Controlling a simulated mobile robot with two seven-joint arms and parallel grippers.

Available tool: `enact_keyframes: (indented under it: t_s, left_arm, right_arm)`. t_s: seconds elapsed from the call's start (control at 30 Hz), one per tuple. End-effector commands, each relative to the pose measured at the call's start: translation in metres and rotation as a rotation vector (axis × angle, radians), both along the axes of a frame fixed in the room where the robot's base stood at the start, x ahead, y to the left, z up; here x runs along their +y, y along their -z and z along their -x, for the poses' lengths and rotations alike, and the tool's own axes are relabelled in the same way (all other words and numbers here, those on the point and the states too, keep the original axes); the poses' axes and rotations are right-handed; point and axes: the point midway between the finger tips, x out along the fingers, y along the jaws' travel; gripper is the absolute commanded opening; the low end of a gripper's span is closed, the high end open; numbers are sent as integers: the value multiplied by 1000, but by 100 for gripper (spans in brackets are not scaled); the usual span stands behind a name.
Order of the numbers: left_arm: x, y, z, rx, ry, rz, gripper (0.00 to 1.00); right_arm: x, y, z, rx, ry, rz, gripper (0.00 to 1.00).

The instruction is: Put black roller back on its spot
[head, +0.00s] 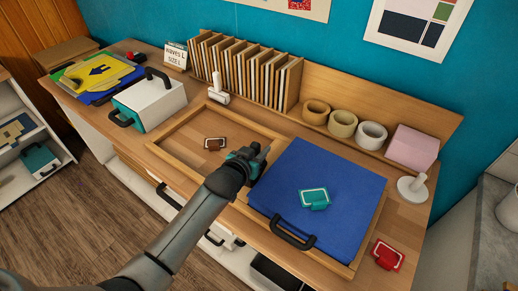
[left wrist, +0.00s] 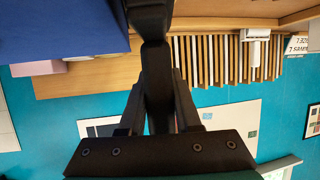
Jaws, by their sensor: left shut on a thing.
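My left gripper (head: 256,158) is above the desk, between the framed wooden tray on the left and the blue sheet on the right. It is shut on a black thing that looks like the black roller (left wrist: 154,60). In the left wrist view, which is upside down, its dark shaft runs between my fingers (left wrist: 158,100) and widens at the top edge. In the head view the roller can hardly be told from the dark gripper. A white roller (head: 217,88) stands behind the tray, by the file row. My right gripper is not in view.
The wooden tray (head: 172,147) holds a small brown-and-white tool. The blue sheet (head: 290,165) carries a teal tool (head: 314,198). Vinyl rolls (head: 343,124) and a pink box (head: 411,148) line the back. A white box (head: 150,103) stands left; a red tool (head: 387,254) lies front right.

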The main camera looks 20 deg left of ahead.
Motion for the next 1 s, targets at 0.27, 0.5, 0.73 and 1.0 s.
enact_keyframes:
  t_s: [0.27,0.5,0.73,1.0]
  left_arm:
    - [0,5,0,-1,0,0,0]
    - [0,13,0,-1,0,0,0]
    - [0,12,0,-2,0,0,0]
    - [0,15,0,0,0,0,0]
  right_arm:
    - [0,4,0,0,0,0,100]
    - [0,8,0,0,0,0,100]
    - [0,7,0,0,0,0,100]
    - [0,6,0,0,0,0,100]
